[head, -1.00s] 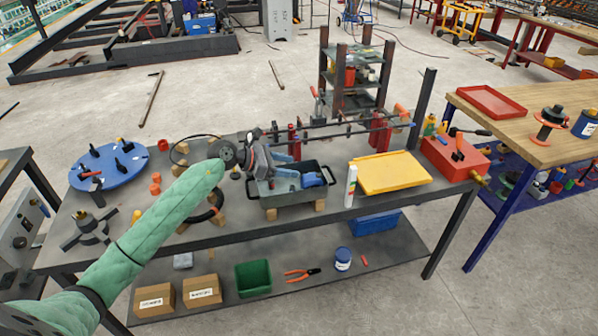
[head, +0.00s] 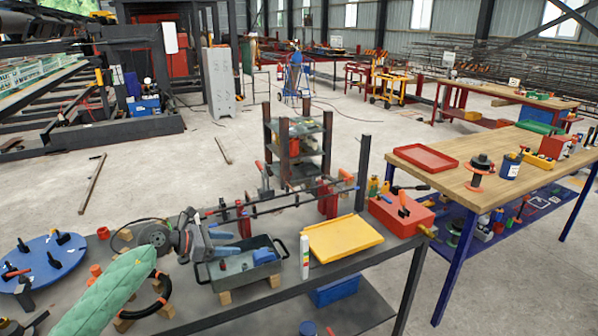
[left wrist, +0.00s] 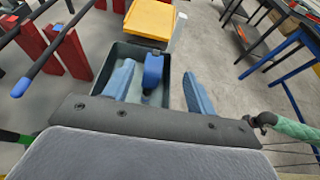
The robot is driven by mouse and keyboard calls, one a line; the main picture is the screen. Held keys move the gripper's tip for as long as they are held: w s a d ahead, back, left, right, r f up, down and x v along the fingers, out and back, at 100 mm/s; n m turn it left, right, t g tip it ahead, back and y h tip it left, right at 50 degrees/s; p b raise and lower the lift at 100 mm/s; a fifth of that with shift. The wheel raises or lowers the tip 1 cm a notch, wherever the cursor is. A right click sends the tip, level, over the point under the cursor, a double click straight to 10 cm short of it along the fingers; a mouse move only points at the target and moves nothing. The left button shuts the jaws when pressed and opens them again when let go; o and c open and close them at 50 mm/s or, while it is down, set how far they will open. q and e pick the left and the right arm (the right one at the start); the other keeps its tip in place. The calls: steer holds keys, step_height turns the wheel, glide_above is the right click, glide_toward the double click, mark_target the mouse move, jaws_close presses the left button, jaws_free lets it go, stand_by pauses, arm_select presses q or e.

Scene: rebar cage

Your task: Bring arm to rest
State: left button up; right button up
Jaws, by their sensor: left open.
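My left arm in its green sleeve comes in from the lower left in the head view. My left gripper (head: 222,243) has blue fingers and is at the left part of the dark grey tray (head: 238,285), seemingly above it. In the left wrist view the fingers (left wrist: 158,88) are spread apart with nothing held between them. A blue object (left wrist: 152,70) lies in the tray beyond them, and it also shows in the head view (head: 265,257). A green-sleeved arm part shows at the right edge of the left wrist view. My right gripper cannot be made out.
A yellow tray (head: 342,238), a white tube (head: 305,257) and a red toolbox (head: 400,214) sit right of the grey tray. A rebar cage (head: 280,200) runs behind it. A blue disc (head: 40,262) lies at left. A wooden-topped table (head: 450,170) stands at right.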

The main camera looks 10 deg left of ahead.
arm_select(q)
steer(key=s+d+r+n+t, duration=0.3)
steer(key=s+d+n+t, duration=0.25)
steer(key=n+t, duration=0.8)
steer(key=s+a+f+n+g+y, duration=0.2)
steer(key=s+f+n+g+y, duration=0.2)
steer(key=s+f+n+y, duration=0.65)
steer(key=s+a+f+n+g+y, duration=0.2)
steer(key=s+f+n+g+y, duration=0.4)
steer(key=n, duration=1)
steer(key=s+d+f+n+g+h, duration=0.3)
steer(key=s+d+f+g, duration=0.1)
steer(key=s, duration=0.5)
steer(key=s+d+f+n+g+h, duration=0.2)
steer(key=s+d+f+g, duration=0.25)
steer(key=s, duration=0.55)
steer(key=s+d+f, duration=0.1)
steer(key=d+f, duration=0.1)
steer(key=f, duration=1.3)
steer(key=s+d+f+g, duration=0.1)
steer(key=d+f, duration=0.1)
steer(key=f, duration=1.4)
steer(key=shift+s+f+h, duration=0.15)
steer(key=shift+s+h, duration=0.2)
steer(key=shift+h, duration=0.1)
